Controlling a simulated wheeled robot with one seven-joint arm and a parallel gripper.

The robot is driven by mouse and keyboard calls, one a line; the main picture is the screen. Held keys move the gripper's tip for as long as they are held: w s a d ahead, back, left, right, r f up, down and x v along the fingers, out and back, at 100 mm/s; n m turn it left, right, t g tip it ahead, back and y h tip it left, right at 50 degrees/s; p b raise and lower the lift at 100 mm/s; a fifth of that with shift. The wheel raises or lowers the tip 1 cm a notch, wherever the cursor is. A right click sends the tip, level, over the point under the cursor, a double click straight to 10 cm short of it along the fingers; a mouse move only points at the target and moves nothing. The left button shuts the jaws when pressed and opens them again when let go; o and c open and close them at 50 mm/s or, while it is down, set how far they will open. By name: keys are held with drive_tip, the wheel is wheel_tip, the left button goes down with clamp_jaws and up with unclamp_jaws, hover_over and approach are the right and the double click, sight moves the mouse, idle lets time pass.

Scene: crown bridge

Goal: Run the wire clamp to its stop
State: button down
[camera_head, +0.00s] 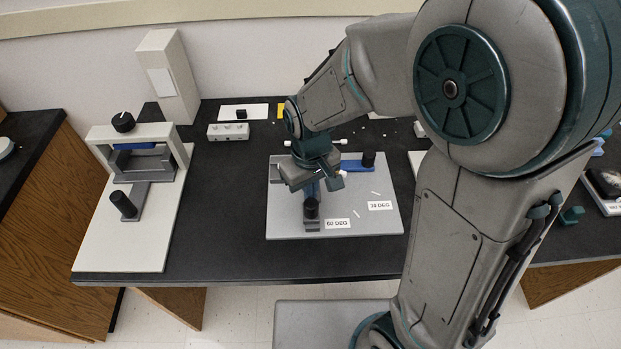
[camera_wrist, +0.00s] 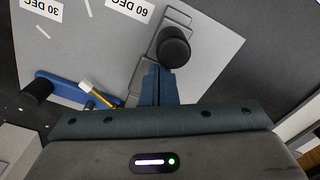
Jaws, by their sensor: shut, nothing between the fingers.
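A grey panel (camera_head: 285,225) on the black bench carries a grey sliding piece with a black knob (camera_head: 311,209), by the 60 DEG label (camera_head: 338,223). It looks like the wire clamp, though no label says so. In the wrist view the knob (camera_wrist: 173,48) stands just beyond my fingertips. My gripper (camera_head: 312,194) points down on the knob's far side, shut and empty. The fingers also show shut in the wrist view (camera_wrist: 158,80). Whether they touch the knob I cannot tell. My gripper hides part of the sliding piece.
A blue bar (camera_head: 353,165) with a black knob (camera_head: 368,158) lies to the right on the panel, near the 30 DEG label (camera_head: 380,205). A white-framed fixture (camera_head: 135,235) stands at the left. A white block (camera_head: 228,131) sits behind. Bench between fixture and panel is clear.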

drive_tip(key=shift+w, duration=0.7)
wheel_tip(320, 180, up, 7)
drive_tip(key=p, duration=0.5)
idle(0.4)
drive_tip(key=s+d+r+m+t, duration=0.1)
drive_tip(key=s+d+r+m, duration=0.2)
drive_tip(key=d, duration=0.4)
drive_tip(key=s+d+r+m+t, duration=0.2)
drive_tip(key=s+d+r+m, duration=0.1)
drive_tip(key=s+d+r, duration=0.3)
drive_tip(key=shift+s+d+r, duration=0.15)
drive_tip(key=shift+d+r, duration=0.35)
drive_tip(key=shift+d, duration=0.45)
